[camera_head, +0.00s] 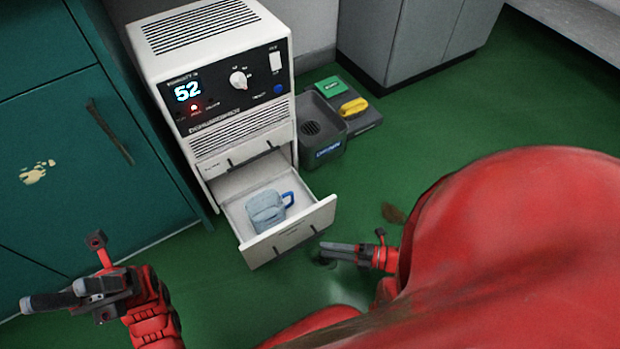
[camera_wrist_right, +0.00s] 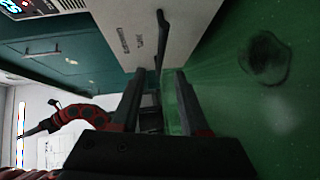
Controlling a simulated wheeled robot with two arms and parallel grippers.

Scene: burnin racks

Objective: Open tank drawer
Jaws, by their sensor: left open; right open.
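The white dehumidifier (camera_head: 205,65) stands against the teal cabinet, its display reading 52. Its tank drawer (camera_head: 290,232) is pulled out at the bottom, with a translucent bluish jug (camera_head: 266,210) inside. A dark handle (camera_head: 294,241) is on the drawer front; it also shows in the right wrist view (camera_wrist_right: 161,40). My right gripper (camera_head: 328,250) is open beside the drawer front. In the wrist view its fingertips (camera_wrist_right: 160,75) are on either side of the handle's near end; contact cannot be told. My left gripper (camera_head: 62,272) is open and empty at lower left, away from the drawer.
The teal cabinet (camera_head: 85,120) is left of the dehumidifier. A dark bin (camera_head: 322,130) and a tray with a yellow item (camera_head: 353,107) and green box (camera_head: 331,86) stand to its right. Grey cabinets (camera_head: 410,40) are behind. Green floor is free before the drawer, with a dark patch (camera_wrist_right: 265,60).

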